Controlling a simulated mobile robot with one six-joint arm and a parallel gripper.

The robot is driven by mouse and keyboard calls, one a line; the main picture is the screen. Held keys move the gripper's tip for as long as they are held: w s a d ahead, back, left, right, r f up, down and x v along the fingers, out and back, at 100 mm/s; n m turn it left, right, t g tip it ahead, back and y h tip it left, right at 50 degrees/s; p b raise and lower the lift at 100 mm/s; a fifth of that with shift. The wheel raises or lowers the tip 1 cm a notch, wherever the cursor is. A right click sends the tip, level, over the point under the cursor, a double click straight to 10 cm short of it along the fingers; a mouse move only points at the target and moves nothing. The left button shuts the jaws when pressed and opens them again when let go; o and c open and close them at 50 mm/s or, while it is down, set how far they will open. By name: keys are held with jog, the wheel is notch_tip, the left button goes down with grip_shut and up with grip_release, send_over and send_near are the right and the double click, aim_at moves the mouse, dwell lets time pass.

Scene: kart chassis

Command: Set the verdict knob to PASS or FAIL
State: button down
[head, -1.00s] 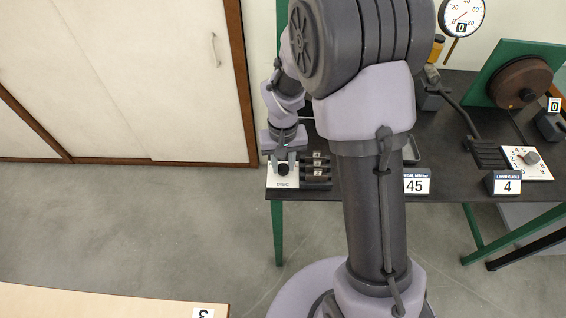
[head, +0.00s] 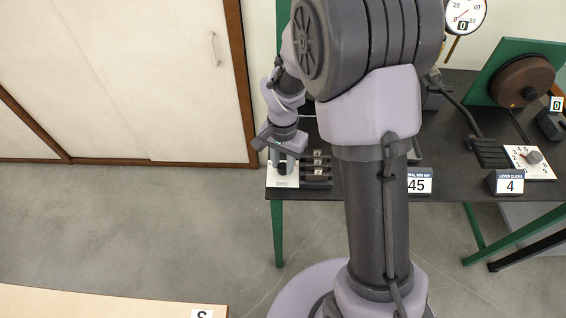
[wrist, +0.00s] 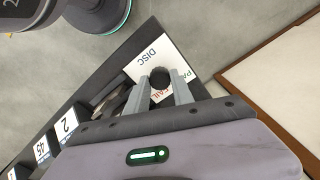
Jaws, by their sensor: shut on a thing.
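The white DISC plate (head: 281,184) lies at the left end of the dark bench, and it fills the upper middle of the wrist view (wrist: 149,60). The round black verdict knob (wrist: 160,76) stands on it; in the head view the knob (head: 283,169) is small. My gripper (wrist: 162,84) is shut on the knob, one finger on each side; in the head view my gripper (head: 286,157) is turned above the plate. Red FAIL lettering and part of a green PASS label show around the fingers, partly covered. I cannot tell which label the knob points to.
Small black number blocks (head: 316,168) sit just right of the plate. Further right are cards reading 45 (head: 419,181) and 4 (head: 508,183), a pedal (head: 490,152), and a white dial plate (head: 531,162). Open floor lies left of the bench, before a cabinet (head: 150,75).

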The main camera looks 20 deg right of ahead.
aim_at(283, 166)
jog(key=shift+m, duration=0.6)
jog(key=c, duration=1.1)
grip_release()
notch_tip(283, 166, up, 18)
jog(key=p, duration=0.7)
jog(key=shift+f, duration=0.25)
